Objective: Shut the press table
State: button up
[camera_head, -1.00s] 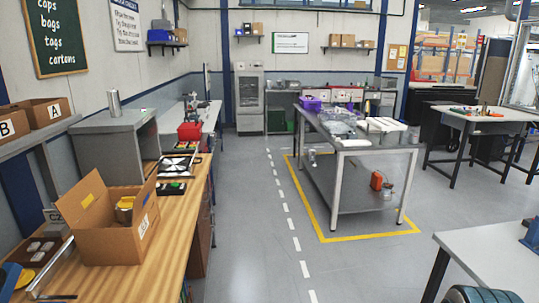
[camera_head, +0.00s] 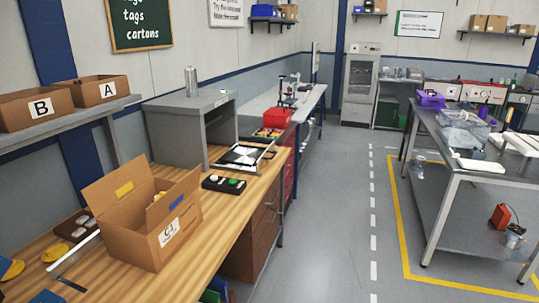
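The press appears to be the grey housing (camera_head: 190,130) on the wooden workbench, left of the picture's middle. A flat table with a black-and-white pattern (camera_head: 241,155) sticks out at its right, open side. A small black box with a green and a pale button (camera_head: 223,184) lies on the bench in front of this table. My gripper is not in view, so its state does not show.
An open cardboard box (camera_head: 150,225) stands on the workbench (camera_head: 100,285), nearer than the press. Bins B (camera_head: 38,107) and A (camera_head: 103,90) sit on the left shelf. A red bin (camera_head: 277,118) stands beyond. The aisle floor (camera_head: 330,215) is clear; a metal table (camera_head: 480,165) stands right.

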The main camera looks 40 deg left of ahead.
aim_at(248, 158)
jog(key=u, duration=0.7)
jog(key=i, duration=0.8)
jog(key=u, duration=0.8)
jog(key=i, duration=0.75)
jog(key=z, duration=0.4)
jog(key=i, duration=1.15)
jog(key=u, duration=0.7)
jog(key=i, duration=0.35)
jog(key=u, duration=0.2)
